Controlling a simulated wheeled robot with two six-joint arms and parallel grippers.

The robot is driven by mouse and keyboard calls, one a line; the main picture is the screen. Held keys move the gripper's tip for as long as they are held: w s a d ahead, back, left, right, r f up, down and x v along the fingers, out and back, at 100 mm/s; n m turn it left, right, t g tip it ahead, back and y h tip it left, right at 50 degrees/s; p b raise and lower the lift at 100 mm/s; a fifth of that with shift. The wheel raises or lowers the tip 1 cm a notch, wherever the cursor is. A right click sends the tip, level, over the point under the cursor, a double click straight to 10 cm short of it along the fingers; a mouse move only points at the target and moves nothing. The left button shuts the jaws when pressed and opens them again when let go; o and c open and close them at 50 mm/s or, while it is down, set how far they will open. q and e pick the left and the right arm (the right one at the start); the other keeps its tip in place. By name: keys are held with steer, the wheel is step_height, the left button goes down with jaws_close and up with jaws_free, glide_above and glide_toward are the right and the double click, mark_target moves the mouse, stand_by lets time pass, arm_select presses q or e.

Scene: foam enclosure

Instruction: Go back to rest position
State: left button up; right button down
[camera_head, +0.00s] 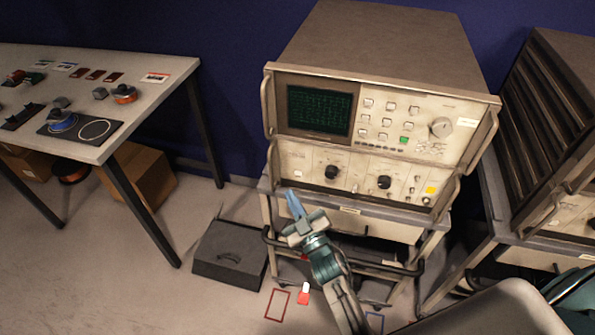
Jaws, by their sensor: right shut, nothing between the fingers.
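My right gripper (293,201) is shut and empty, with its blue fingertips close together. It points up and away, in front of the lower left part of the beige instrument (370,185) in the head view. I cannot tell whether the fingertips touch the instrument's front or are apart from it. My right arm (335,283) reaches up from the bottom of the view. My left gripper is not in view.
The instrument, with a green screen (319,110), stands on a wheeled cart (430,228). A table (150,98) with small parts stands left. A black box (230,254) lies on the floor. Another rack (550,130) stands right. Floor at lower left is clear.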

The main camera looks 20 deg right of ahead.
steer(key=shift+s+a, duration=0.4)
steer(key=shift+s, duration=0.2)
steer(key=s+d+f+m+g+h, duration=0.1)
steer(key=s+d+f+g, duration=0.3)
steer(key=f, duration=0.8)
steer(key=s+f+m+g+h, duration=0.1)
steer(key=s+f+m+g, duration=0.15)
steer(key=s+f, duration=0.7)
steer(key=s+d+f+m+g+h, duration=0.1)
steer(key=d+f+g, duration=0.25)
steer(key=f, duration=1.25)
steer(key=s+d+f+g, duration=0.2)
steer(key=s+f, duration=0.3)
steer(key=s, duration=0.5)
steer(key=s+d+f+m+g, duration=0.1)
steer(key=s+d+f+g, duration=0.2)
steer(key=s, duration=0.7)
steer(key=s+d+f+m+g+h, duration=0.1)
steer(key=s+f+g, duration=0.3)
steer(key=s+f, duration=0.4)
steer(key=shift+s+d+g, duration=0.3)
steer(key=shift+s+d, duration=0.6)
steer(key=shift+s, duration=0.05)
steer(key=shift+m, duration=0.25)
